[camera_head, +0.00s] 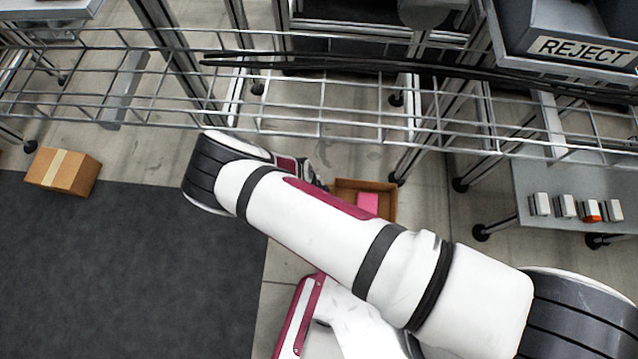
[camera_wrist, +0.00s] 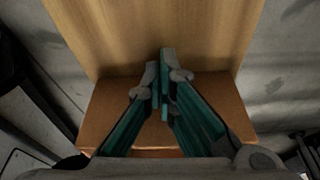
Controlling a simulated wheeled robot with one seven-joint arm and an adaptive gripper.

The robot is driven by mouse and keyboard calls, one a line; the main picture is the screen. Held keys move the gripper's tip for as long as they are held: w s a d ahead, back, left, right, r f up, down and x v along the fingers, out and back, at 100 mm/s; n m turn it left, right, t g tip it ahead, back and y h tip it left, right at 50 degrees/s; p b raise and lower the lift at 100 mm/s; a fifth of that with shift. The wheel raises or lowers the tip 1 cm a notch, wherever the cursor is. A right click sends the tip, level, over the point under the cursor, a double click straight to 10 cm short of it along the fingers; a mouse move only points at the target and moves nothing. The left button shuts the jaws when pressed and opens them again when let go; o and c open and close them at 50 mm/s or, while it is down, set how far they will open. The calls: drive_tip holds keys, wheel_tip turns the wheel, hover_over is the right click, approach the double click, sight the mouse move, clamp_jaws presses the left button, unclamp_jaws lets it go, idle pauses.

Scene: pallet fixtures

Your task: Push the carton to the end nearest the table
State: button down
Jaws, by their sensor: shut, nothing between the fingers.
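A closed brown carton (camera_head: 62,171) with a pale tape strip sits on the floor at the left, by the dark mat's edge. My gripper (camera_head: 315,176) is mostly hidden behind my arm in the head view, beside an open brown box (camera_head: 345,187). In the wrist view my gripper (camera_wrist: 164,85) is shut and empty, with its teal fingers together. A brown cardboard-like surface (camera_wrist: 160,30) lies before and under the fingers, a lighter panel meeting a darker face. I cannot tell whether the fingertips touch it, or which box it is.
A pink item (camera_head: 367,202) lies in the open box. A wire rack (camera_head: 330,120) crosses the view above my arm. A grey table (camera_head: 535,180) with several small blocks stands right, below a REJECT bin (camera_head: 570,20). The dark mat (camera_head: 120,270) is clear.

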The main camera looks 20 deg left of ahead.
drive_tip(key=shift+a+r, duration=0.15)
drive_tip(key=shift+r, duration=0.15)
drive_tip(key=shift+s+a+r, duration=0.15)
drive_tip(key=shift+a+r, duration=0.75)
drive_tip(key=shift+r, duration=0.25)
drive_tip(key=s+a, duration=0.1)
drive_tip(key=a, duration=0.9)
drive_tip(key=shift+s+a, duration=0.2)
drive_tip(key=shift+a, duration=0.15)
